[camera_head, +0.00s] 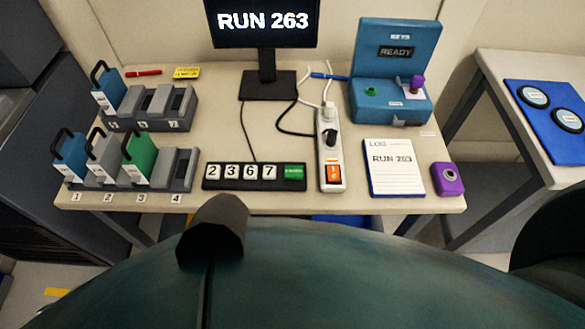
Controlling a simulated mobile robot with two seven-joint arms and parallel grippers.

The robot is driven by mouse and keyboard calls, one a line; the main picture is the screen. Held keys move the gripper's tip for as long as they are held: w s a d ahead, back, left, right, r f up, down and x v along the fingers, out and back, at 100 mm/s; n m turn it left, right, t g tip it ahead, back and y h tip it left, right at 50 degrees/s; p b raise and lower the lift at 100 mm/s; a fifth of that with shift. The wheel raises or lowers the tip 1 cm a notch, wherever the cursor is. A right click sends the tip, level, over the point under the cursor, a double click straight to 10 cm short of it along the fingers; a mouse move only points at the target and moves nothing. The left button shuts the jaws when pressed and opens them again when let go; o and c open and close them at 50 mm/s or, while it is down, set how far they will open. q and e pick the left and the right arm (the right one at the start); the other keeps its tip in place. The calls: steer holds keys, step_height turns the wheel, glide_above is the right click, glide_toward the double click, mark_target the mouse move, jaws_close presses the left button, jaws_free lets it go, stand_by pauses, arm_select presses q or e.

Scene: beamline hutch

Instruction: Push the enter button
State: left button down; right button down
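A black keypad (239,185) lies near the front edge of the table. It has a row of white number keys (250,172) reading 2, 3, 6 and 7. At its right end is a green button (293,171) with small white lettering, too small to read for certain; it looks like the enter button. Nothing covers the keypad. A monitor (265,22) behind it reads "RUN 263". Neither of my grippers can be made out in the head view.
A white power strip (330,170) with an orange switch stands just right of the keypad. Left are racks (176,172) with coloured handled blocks. Right are a log sheet (393,183), a purple device (447,179) and a blue key box (391,100).

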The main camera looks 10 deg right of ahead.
steer(key=shift+s+f, duration=0.1)
steer(key=shift+s, duration=0.15)
stand_by(0.3)
stand_by(0.5)
